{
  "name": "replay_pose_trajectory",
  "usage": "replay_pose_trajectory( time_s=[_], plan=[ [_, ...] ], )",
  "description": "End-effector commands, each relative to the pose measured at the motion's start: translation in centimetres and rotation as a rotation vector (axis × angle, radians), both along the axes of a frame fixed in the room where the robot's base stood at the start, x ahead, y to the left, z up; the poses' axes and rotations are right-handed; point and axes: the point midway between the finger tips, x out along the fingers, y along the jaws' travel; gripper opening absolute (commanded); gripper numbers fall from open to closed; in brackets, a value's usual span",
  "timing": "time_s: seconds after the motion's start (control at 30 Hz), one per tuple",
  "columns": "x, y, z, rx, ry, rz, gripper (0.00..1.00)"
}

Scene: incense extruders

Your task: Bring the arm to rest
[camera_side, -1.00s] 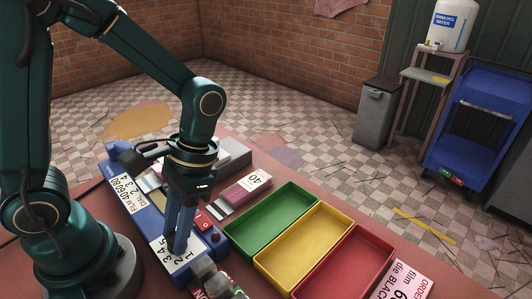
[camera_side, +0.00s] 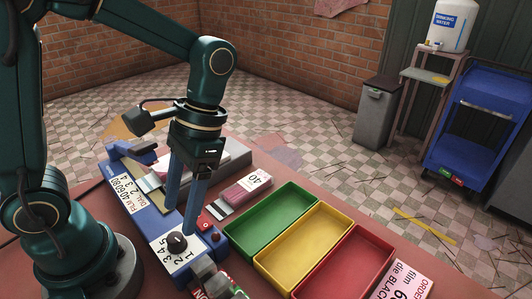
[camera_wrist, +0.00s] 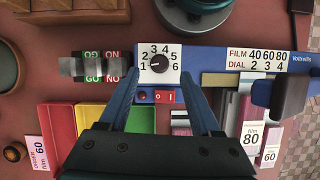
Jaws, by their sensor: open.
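My gripper (camera_side: 182,222) is open and empty, its two blue fingers spread and pointing down above the blue machine (camera_side: 150,221). The knob's white mark appears to point toward the low numbers at the left. A red switch panel (camera_wrist: 164,96) lies just below the dial in that view.
Green (camera_side: 240,244), yellow (camera_side: 262,268) and red (camera_side: 303,290) trays stand right of the machine. An order card (camera_side: 405,283) lies at the front right. A GO gauge (camera_wrist: 92,67) stands beside the dial.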

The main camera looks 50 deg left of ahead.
Motion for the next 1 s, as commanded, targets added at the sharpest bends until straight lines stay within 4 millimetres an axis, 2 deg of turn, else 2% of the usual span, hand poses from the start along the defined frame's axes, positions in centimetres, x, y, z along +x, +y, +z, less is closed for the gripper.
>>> replay_pose_trajectory(
  time_s=[0.3,0.47,0.7,1.0],
  plan=[
    [0.1,0.0,0.1,0.000,-0.004,0.002,0.65],
    [0.3,0.2,1.5,-0.009,-0.082,0.016,0.65],
    [-0.3,1.0,4.1,-0.026,-0.351,0.052,0.65],
    [-0.5,1.9,5.5,-0.033,-0.717,0.077,0.65]
  ],
)
